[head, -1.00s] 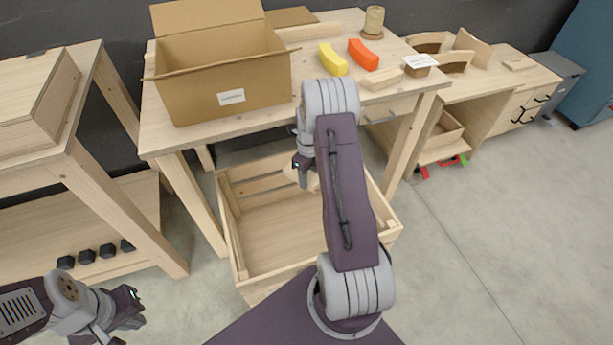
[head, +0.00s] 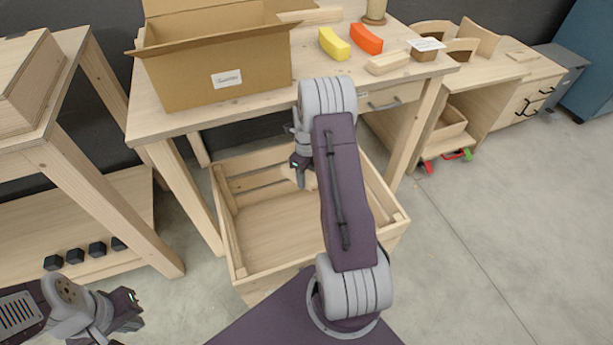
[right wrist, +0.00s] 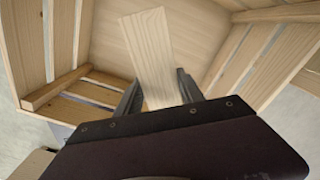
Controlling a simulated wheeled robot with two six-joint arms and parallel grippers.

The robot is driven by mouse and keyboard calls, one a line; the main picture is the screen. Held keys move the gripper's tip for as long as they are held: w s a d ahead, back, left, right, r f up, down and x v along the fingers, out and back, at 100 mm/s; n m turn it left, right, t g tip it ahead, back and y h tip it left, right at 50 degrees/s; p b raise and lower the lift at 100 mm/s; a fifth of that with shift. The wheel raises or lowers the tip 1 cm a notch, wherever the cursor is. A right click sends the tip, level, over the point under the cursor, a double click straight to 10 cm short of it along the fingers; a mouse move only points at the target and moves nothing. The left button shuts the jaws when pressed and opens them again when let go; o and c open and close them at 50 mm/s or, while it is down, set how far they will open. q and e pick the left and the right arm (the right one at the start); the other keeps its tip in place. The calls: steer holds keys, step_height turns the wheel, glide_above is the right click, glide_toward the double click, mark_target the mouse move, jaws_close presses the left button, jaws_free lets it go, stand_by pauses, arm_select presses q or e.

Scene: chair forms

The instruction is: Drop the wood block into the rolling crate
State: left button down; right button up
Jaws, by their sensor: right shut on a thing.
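The wood block (right wrist: 150,50) is a pale, flat-sided piece of wood. In the right wrist view it sits between the two fingers of my right gripper (right wrist: 158,90), which is shut on it. In the head view my right gripper (head: 300,172) is over the rolling crate (head: 270,228), and the block (head: 311,181) is mostly hidden behind my arm. The crate is an open slatted wooden box whose bare floor also shows in the right wrist view (right wrist: 98,32). My left gripper (head: 128,318) is at the lower left, away from the crate; its finger gap is unclear.
A workbench (head: 200,122) stands behind the crate, bearing an open cardboard box (head: 225,85), a yellow piece (head: 334,43) and an orange piece (head: 366,38). Another wooden bench (head: 90,190) stands at left. Open floor (head: 500,230) lies at right.

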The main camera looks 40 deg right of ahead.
steer(key=shift+r, duration=0.1)
steer(key=o, duration=1.5)
step_height(320, 180, up, 4)
steer(key=p, duration=0.2)
steer(key=shift+r+p, duration=0.25)
steer(key=shift+p, duration=0.15)
steer(key=s+d+r+p, duration=0.1)
steer(key=s+r, duration=0.1)
steer(key=s, duration=0.1)
steer(key=s+d+r+p, duration=0.1)
steer(key=s+r, duration=0.1)
steer(key=s, duration=0.2)
steer(key=s+d+r+p, duration=0.1)
steer(key=s+r, duration=0.1)
steer(key=s, duration=0.2)
steer(key=shift+s+d+r, duration=0.1)
steer(key=shift+d+r, duration=0.1)
steer(key=shift+r, duration=0.05)
steer(key=shift+a, duration=0.1)
